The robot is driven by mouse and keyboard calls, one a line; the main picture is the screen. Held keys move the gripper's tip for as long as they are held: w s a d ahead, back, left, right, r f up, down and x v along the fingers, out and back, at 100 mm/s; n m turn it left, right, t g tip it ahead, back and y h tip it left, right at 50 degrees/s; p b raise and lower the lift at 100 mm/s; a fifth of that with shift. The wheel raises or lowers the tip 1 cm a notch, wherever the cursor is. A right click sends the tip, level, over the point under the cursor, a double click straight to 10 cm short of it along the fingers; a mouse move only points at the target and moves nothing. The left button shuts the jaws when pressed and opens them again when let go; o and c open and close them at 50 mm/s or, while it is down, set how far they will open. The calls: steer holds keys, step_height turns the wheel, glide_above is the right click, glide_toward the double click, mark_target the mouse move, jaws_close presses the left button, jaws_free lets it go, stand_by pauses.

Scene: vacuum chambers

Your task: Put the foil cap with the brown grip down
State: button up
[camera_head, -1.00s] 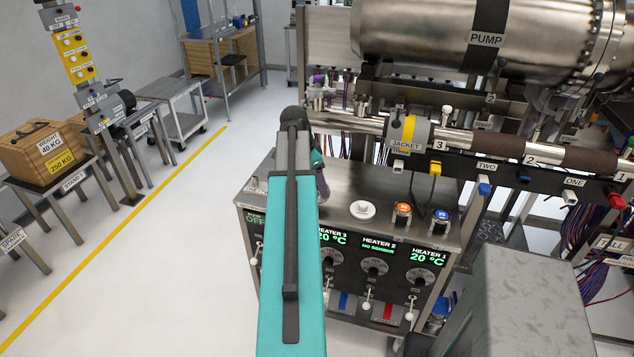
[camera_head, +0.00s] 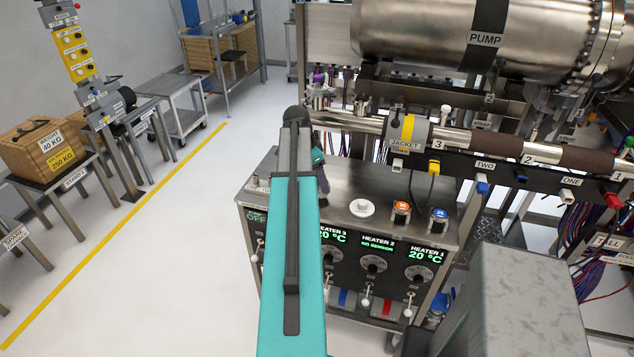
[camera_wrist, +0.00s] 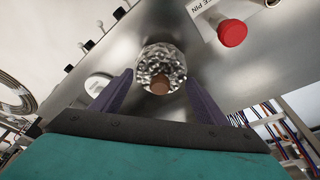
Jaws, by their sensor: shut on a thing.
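In the wrist view, the foil cap (camera_wrist: 162,62) is a round, crinkled silver piece with a brown grip (camera_wrist: 160,85) facing the camera. It sits between the purple fingertips of my gripper (camera_wrist: 159,80), which is shut on it. Behind it is a grey metal surface (camera_wrist: 215,85); I cannot tell whether the cap touches it. In the head view, my teal arm hides most of the gripper and the cap, over the left part of the steel top of the heater cabinet (camera_head: 335,222).
A white round piece (camera_head: 362,207), an orange button (camera_head: 401,207) and a blue button (camera_head: 438,214) stand on the cabinet top. A red knob (camera_wrist: 232,33) shows in the wrist view. Pipes with a grey jacket (camera_head: 407,133) run behind the cabinet.

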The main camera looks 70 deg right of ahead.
steer(key=shift+f+p, duration=0.5)
steer(key=shift+f, duration=0.65)
steer(key=shift+f, duration=0.15)
steer(key=o, duration=1)
steer(key=shift+r, duration=0.25)
steer(key=b+v, duration=0.3)
steer(key=v, duration=0.8)
steer(key=shift+r, duration=0.4)
steer(key=shift+a, duration=0.1)
